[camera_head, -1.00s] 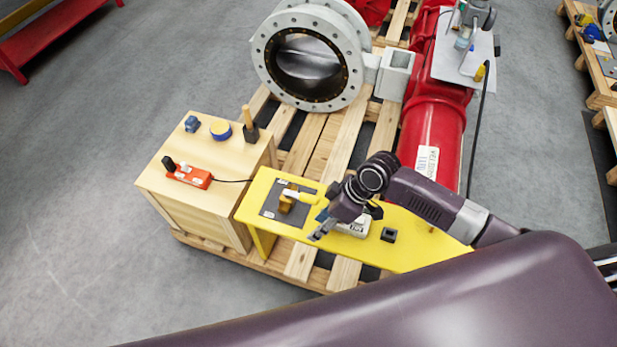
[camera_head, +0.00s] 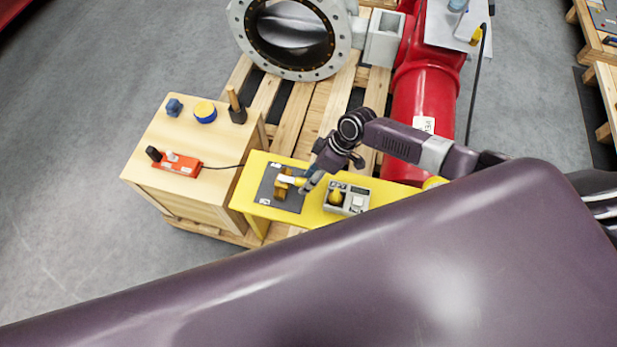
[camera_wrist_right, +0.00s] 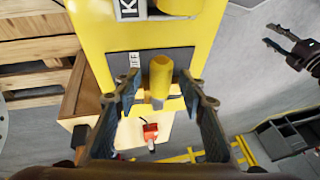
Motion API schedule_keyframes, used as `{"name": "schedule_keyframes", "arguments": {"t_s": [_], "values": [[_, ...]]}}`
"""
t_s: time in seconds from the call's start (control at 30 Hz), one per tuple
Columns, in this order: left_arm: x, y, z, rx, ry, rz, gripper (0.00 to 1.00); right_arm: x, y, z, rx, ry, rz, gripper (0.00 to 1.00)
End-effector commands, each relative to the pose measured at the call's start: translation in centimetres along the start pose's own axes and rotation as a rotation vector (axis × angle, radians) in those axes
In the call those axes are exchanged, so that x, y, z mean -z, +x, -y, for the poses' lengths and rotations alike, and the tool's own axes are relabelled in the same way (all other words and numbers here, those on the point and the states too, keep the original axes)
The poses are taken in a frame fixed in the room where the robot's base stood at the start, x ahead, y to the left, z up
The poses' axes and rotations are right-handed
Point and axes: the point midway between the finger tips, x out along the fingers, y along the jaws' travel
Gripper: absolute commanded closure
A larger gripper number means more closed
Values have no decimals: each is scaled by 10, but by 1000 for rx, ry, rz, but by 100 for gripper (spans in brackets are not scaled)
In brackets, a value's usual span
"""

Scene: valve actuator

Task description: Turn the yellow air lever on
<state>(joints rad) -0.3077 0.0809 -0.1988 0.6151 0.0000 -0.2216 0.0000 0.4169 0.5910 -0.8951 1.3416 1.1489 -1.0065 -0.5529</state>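The yellow air lever (camera_head: 293,180) sits on a brass valve body (camera_head: 281,188) on a dark grey plate (camera_head: 266,200), fixed to the yellow bench (camera_head: 259,211). My right gripper (camera_head: 307,183) is at the lever's right end in the head view. In the right wrist view my right gripper (camera_wrist_right: 160,84) is open, with one finger on each side of the yellow lever (camera_wrist_right: 159,70); gaps show on both sides. An "OFF" label (camera_wrist_right: 135,59) is beside the lever. My left gripper (camera_wrist_right: 277,38) shows at the upper right of the wrist view, its fingers apart and empty.
A grey control box with a yellow knob (camera_head: 346,199) stands right of the lever. A wooden cabinet (camera_head: 190,215) with a red power strip (camera_head: 176,165) stands left. A large flanged valve (camera_head: 237,32) and red pipe (camera_head: 427,85) are behind on the pallet.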

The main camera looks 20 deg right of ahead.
Motion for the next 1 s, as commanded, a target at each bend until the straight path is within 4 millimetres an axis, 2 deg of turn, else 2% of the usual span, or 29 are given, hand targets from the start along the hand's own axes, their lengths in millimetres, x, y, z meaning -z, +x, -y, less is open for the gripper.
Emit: {"name": "schedule_keyframes", "arguments": {"t_s": [0.03, 0.1, 0.27, 0.6, 1.0], "values": [[14, 0, 2, 2, 0, -21, 60, 0, 1, 0, 0, 0, 0, 62], [26, 0, 3, 4, 1, -38, 60, 0, 2, 0, 0, -1, -1, 62], [27, 0, 4, 4, 1, -38, 60, 0, 1, 0, 0, -1, -1, 63], [1, 0, 0, -1, 2, -2, 60, 0, 1, 0, -1, 0, 0, 100], [8, -2, 0, 0, 2, -11, 60, 2, 1, 1, -4, 7, -3, 100]]}}
